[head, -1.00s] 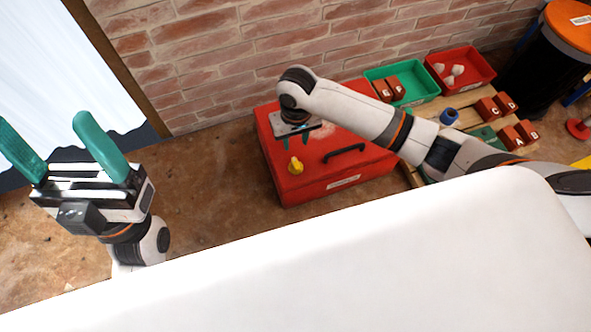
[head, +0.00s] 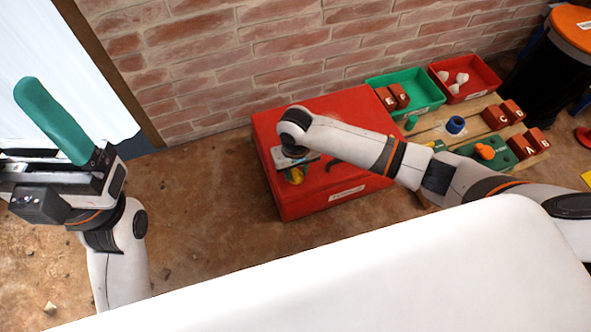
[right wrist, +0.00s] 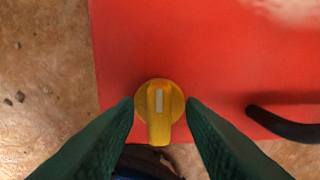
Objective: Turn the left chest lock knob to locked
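The red chest (head: 330,190) stands on the floor against the brick wall. Its yellow lock knob (head: 297,175) is on the lid near the front left corner, partly hidden by my right gripper in the head view. In the right wrist view the knob (right wrist: 159,112) shows a round base and a bar with a pale mark, pointing down the picture. My right gripper (right wrist: 159,106) is open, its green fingers on either side of the knob with slight gaps apparent. My left gripper (head: 55,120) is raised at the left; one finger shows, the other is out of frame.
A black handle (right wrist: 285,125) is on the chest, right of the knob. Right of the chest are a green bin (head: 425,95), a red bin (head: 480,85) and a wooden pallet (head: 475,130) with red blocks. Bare floor (head: 210,220) lies left of the chest.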

